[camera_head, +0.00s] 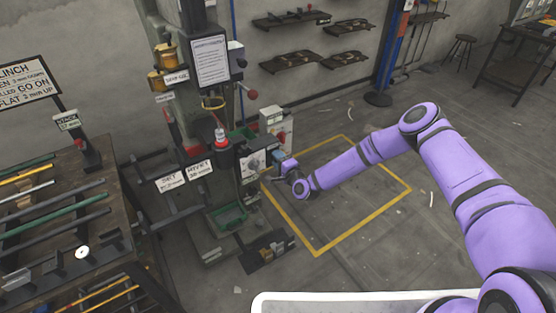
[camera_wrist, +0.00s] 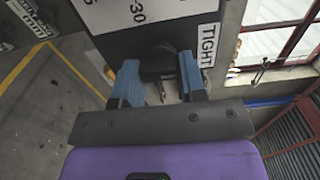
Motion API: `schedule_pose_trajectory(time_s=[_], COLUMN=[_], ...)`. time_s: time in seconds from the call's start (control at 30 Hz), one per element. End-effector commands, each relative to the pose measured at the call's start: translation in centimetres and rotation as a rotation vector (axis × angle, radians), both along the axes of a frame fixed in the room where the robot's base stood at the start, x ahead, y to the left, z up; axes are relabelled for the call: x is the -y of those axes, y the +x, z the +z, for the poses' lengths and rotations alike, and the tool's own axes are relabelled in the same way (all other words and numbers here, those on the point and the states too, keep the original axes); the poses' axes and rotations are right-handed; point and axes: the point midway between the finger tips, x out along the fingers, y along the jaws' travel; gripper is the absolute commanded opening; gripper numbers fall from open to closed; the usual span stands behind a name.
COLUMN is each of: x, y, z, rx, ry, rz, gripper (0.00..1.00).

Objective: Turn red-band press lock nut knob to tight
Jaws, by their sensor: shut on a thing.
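The press (camera_head: 190,100) stands at left centre in the head view, a tall green-grey machine with gauges, signs and a red-handled lever. My gripper (camera_head: 281,162) reaches its right side, at a dark box with a white dial face (camera_head: 256,162). In the wrist view, my gripper (camera_wrist: 158,88) has its two blue fingers on either side of a black knob (camera_wrist: 157,62) and is shut on it. A "TIGHT" label (camera_wrist: 208,45) is just right of the knob. The knob's pointer is not clear.
A workbench (camera_head: 75,210) with coloured rods stands at left. A yellow floor outline (camera_head: 362,230) lies under my arm, with mostly bare floor inside. Wall shelves (camera_head: 305,60), a blue post (camera_head: 390,50) and a stool (camera_head: 460,45) are farther back.

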Motion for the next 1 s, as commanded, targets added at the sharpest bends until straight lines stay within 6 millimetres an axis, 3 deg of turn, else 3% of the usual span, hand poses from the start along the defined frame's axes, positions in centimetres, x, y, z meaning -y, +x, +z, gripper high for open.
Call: schedule_pose_trajectory(time_s=[0.3, 0.33, 0.4, 0.43, 0.77, 1.0], x=[0.1, 0.1, 0.1, 0.1, 0.2, 2.2], y=[0.0, 0.0, 0.0, 0.0, -0.3, -3.1], z=[-0.1, -0.1, -0.1, -0.1, -0.1, -0.1], rx=[-0.003, -0.003, -0.003, -0.003, -0.002, -0.004], ry=[0.001, 0.001, 0.001, 0.001, 0.001, 0.0], rz=[-0.001, -0.001, -0.001, -0.001, 0.0, -0.001], gripper=[0.15, 0.45, 0.61, 0.64, 0.64, 0.64])
